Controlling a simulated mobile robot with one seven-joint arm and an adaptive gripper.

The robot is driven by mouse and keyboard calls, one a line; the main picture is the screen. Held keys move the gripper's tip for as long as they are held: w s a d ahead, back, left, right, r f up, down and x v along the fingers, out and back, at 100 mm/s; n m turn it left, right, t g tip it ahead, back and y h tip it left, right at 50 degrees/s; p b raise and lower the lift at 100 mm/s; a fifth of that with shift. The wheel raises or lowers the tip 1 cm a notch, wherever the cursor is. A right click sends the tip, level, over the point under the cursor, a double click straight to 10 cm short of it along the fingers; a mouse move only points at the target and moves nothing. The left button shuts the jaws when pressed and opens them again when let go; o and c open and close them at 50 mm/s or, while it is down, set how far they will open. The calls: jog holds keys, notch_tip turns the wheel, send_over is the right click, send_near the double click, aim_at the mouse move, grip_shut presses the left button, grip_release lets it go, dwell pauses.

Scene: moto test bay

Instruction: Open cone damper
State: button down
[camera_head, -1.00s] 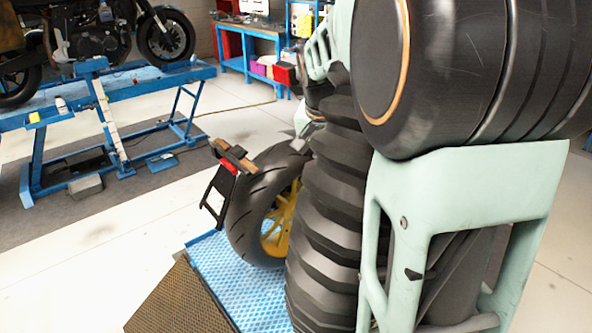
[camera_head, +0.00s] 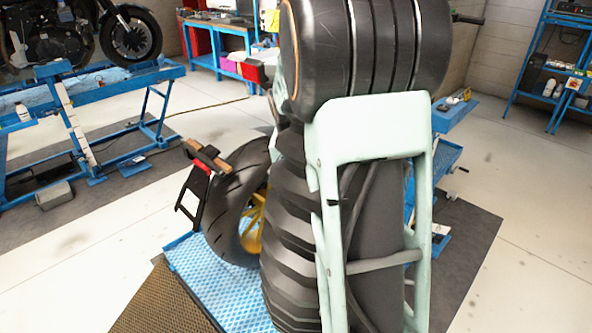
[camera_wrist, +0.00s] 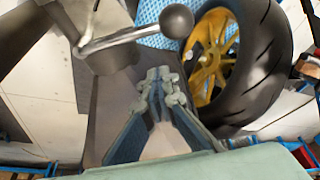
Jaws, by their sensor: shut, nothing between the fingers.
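In the wrist view, a lever (camera_wrist: 125,38) slants up from a grey metal body (camera_wrist: 108,58) at the upper left and ends in a dark ball knob (camera_wrist: 176,20). It may be the damper's handle; I cannot tell for sure. My gripper (camera_wrist: 160,78) is shut and empty, with its fingertips together just below the lever and knob in the picture. They look apart from it, but the depth gap is unclear. In the head view, my own arm hides the gripper and the lever.
A motorcycle rear wheel (camera_wrist: 262,60) with yellow spokes is right of my gripper; its tyre (camera_head: 222,205) also shows in the head view, above a blue platform (camera_head: 205,270). A blue lift (camera_head: 75,125) with another motorcycle stands at left. Blue shelves (camera_head: 530,70) stand at back right.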

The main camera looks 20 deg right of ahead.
jog(key=s+a, duration=0.1)
jog(key=s+a+p, duration=0.1)
jog(key=s, duration=0.1)
jog(key=shift+a+f, duration=0.15)
jog(key=shift+f, duration=0.2)
